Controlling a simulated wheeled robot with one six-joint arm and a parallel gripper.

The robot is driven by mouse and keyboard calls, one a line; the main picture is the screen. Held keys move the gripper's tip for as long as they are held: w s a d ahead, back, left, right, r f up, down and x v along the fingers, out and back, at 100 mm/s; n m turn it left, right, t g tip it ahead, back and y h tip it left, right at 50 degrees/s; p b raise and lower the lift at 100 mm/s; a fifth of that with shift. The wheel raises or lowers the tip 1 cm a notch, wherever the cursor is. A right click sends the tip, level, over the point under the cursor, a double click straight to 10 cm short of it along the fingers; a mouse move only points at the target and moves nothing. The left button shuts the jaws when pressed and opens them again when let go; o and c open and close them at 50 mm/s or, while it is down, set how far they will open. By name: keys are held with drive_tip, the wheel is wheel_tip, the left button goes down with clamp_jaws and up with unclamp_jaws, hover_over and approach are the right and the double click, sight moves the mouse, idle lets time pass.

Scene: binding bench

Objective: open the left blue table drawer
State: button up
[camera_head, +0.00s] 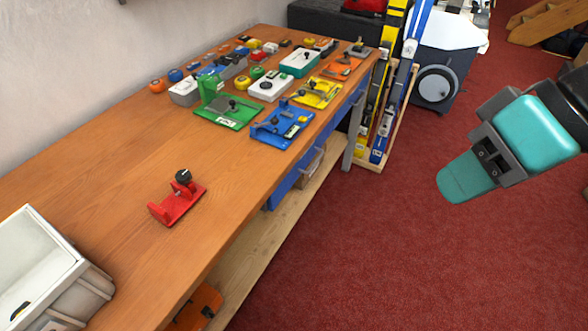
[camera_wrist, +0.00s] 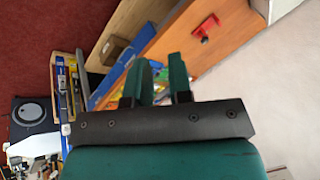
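The left blue table drawer (camera_head: 284,188) is under the front edge of the wooden table, and looks shut. Its grey bar handle (camera_head: 313,163) faces the aisle. A second blue drawer (camera_head: 347,113) with its own handle is farther right. In the wrist view a blue front (camera_wrist: 139,43) runs along the table edge, partly behind my fingers; I cannot tell the drawers apart there. My gripper (camera_head: 453,188) is in the air over the red carpet, right of the table and apart from the handle. In the wrist view its teal fingers (camera_wrist: 160,72) stand apart with nothing between them.
The wooden table (camera_head: 110,190) carries a red clamp (camera_head: 178,203), a white bin (camera_head: 75,268) and several coloured tools. A lower shelf (camera_head: 260,255) runs beneath. A rack with skis (camera_head: 385,110) stands past the table's far end. Red carpet (camera_head: 370,250) before the drawers is free.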

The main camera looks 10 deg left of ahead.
drive_tip(key=w+a+f+m+y+b, duration=0.1)
drive_tip(key=w+a+f+b, duration=0.15)
drive_tip(key=f+b, duration=0.25)
drive_tip(key=w+a+f+t+y+b, duration=0.1)
drive_tip(key=w+a+f+y+b, duration=0.1)
drive_tip(key=w+f+b, duration=0.25)
drive_tip(key=w+a+f+m+y+b, duration=0.1)
drive_tip(key=w+a+f+b, duration=0.15)
drive_tip(key=f+b, duration=0.3)
drive_tip(key=m+t+y+b, duration=0.5)
drive_tip(key=m+t+b, duration=0.8)
drive_tip(key=b, duration=0.5)
approach(316, 161)
drive_tip(key=shift+m+g, duration=0.4)
drive_tip(key=shift+m, duration=0.2)
drive_tip(key=x, duration=0.5)
drive_tip(key=b+x, duration=0.1)
drive_tip(key=x, duration=0.4)
drive_tip(key=shift+w+d, duration=0.15)
drive_tip(key=shift+w, duration=0.15)
clamp_jaws()
